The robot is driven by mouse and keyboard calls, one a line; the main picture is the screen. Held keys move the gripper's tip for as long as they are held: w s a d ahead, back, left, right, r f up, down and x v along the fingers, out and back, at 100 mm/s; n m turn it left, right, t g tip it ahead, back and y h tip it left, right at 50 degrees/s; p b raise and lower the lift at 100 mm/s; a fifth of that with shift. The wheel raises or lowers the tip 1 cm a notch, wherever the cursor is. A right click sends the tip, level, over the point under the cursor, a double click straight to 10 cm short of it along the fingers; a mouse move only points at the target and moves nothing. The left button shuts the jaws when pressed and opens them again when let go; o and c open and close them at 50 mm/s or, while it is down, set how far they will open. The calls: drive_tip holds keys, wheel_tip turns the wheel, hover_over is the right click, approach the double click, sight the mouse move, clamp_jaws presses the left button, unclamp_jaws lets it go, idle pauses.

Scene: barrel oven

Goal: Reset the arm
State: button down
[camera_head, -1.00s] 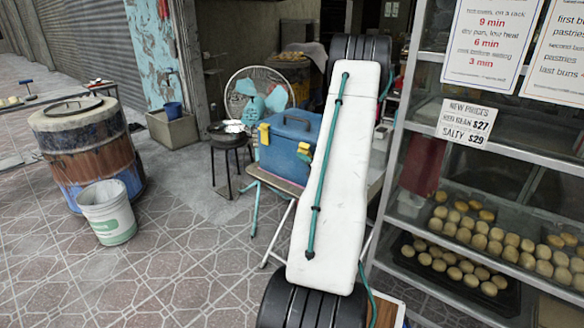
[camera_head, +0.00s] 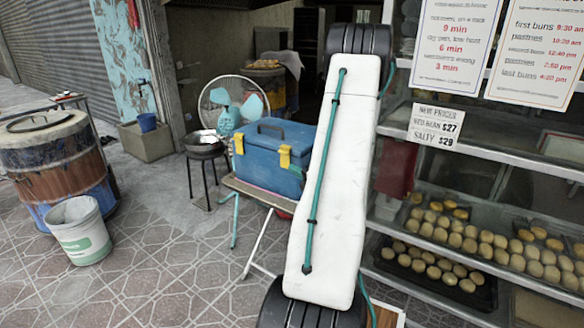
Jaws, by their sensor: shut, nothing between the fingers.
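My arm's white link (camera_head: 337,175), with a teal cable along it and black ribbed joints at both ends, stands up through the middle of the head view, leaning slightly right at the top. My gripper is not in this view, so its jaws cannot be seen. The link hides part of the doorway and the space between the blue cooler and the bun shelves.
A blue cooler (camera_head: 272,160) on a folding stand (camera_head: 245,190) is just left of the arm. Glass bun shelves (camera_head: 460,150) stand close on the right. A barrel oven (camera_head: 55,165) and white bucket (camera_head: 78,230) are at left. Tiled floor (camera_head: 165,260) between is clear.

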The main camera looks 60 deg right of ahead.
drive_tip(key=shift+v, duration=0.95)
